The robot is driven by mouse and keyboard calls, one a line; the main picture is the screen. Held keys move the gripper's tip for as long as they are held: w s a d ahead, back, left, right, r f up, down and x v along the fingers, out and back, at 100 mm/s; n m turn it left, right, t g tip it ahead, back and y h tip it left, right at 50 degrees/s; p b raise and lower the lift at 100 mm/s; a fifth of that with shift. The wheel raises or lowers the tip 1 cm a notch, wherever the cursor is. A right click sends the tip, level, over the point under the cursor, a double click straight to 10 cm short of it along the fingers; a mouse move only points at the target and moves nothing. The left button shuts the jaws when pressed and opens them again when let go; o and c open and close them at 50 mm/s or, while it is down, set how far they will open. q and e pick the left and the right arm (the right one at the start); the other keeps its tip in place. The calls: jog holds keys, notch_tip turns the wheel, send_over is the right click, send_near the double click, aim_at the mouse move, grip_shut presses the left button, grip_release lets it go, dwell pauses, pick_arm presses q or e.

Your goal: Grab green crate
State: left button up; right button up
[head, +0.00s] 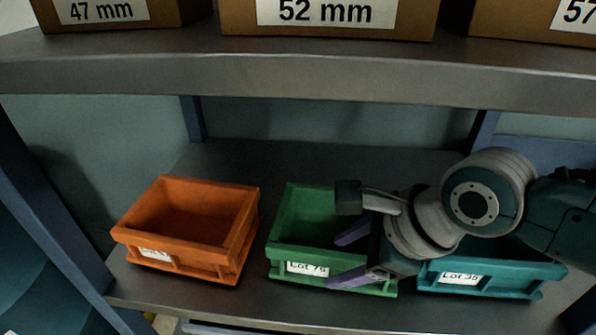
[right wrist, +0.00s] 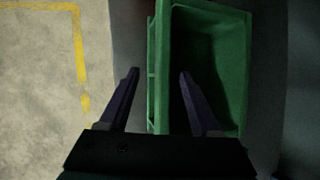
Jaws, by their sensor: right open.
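The green crate (head: 303,219) stands on the lower shelf between the other two crates, with a white "Lot" label on its front. My right gripper (head: 334,262) is open over the front right part of the crate and hides some of it. In the right wrist view, the green crate (right wrist: 208,65) has its near wall between the open fingers (right wrist: 159,72). One finger shows over the inside and the other outside the wall. I cannot tell whether they touch it. The visible inside looks empty. My left gripper is not in view.
An orange crate (head: 188,222) stands to the left and a teal crate (head: 490,270) to the right, partly behind my right arm. The upper shelf (head: 300,80) holds labelled cardboard boxes (head: 330,18) above. Blue posts (head: 50,190) frame the shelf.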

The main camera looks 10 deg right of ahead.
jog(key=shift+b+x, duration=0.35)
jog(key=shift+x, duration=0.45)
jog(key=shift+w+a+f, duration=0.1)
jog(key=shift+w, duration=0.1)
jog(key=shift+f, duration=0.3)
grip_shut()
jog(key=shift+r, duration=0.1)
dwell(1.1)
